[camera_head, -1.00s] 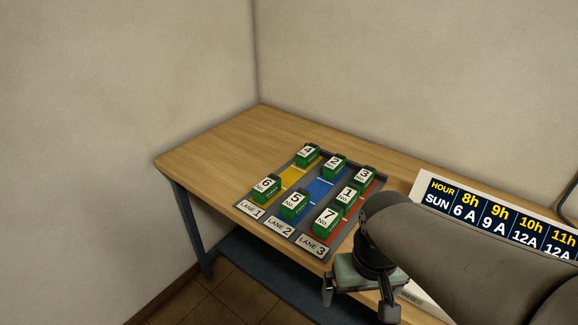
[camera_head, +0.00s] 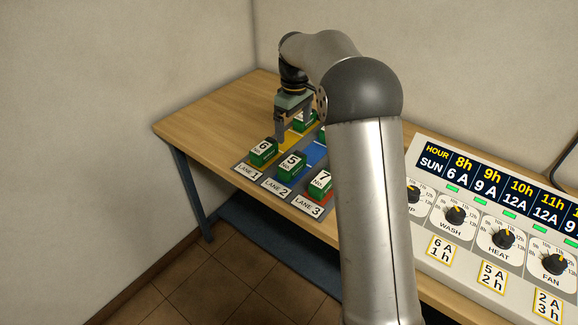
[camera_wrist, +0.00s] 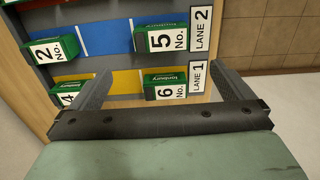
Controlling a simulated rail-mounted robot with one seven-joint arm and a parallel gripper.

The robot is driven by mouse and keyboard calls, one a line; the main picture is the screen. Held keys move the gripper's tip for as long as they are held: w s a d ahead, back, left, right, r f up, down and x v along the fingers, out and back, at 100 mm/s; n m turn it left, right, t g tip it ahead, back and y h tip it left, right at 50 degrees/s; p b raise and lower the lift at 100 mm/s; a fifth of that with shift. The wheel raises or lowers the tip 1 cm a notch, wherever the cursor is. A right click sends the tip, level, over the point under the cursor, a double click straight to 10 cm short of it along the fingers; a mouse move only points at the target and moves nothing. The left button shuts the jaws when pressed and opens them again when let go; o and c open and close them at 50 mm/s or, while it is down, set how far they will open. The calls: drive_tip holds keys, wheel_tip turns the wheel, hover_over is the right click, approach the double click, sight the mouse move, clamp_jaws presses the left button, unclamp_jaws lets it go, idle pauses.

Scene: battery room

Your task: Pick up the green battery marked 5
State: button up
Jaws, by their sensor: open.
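The green battery marked 5 (camera_head: 291,166) stands at the front of the blue lane 2, on a grey lane board (camera_head: 243,177). It also shows in the wrist view (camera_wrist: 161,40), beyond my fingertips at top centre. My gripper (camera_head: 294,138) is open and empty, pointing down over the yellow lane 1 side, behind the 5 in the head view. In the wrist view its spread fingers (camera_wrist: 162,75) have the battery marked 6 (camera_wrist: 166,80) between them in the picture. Whether they reach its height I cannot tell.
Battery 6 (camera_head: 263,151) is left of the 5, battery 7 (camera_head: 320,184) right of it. Battery 2 (camera_wrist: 53,50) is farther back in lane 2. My arm hides much of lane 3. A dial panel (camera_head: 470,215) stands at right. The table's left is bare.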

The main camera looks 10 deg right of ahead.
sight(292, 160)
wheel_tip(292, 160, down, 10)
drive_tip(key=shift+f+p, duration=0.15)
drive_tip(key=shift+p, duration=0.7)
drive_tip(key=shift+a+f+p, duration=0.2)
drive_tip(key=shift+f+p, duration=0.75)
drive_tip(key=shift+f, duration=1.8)
drive_tip(key=shift+r, duration=0.1)
drive_tip(key=c, duration=1.2)
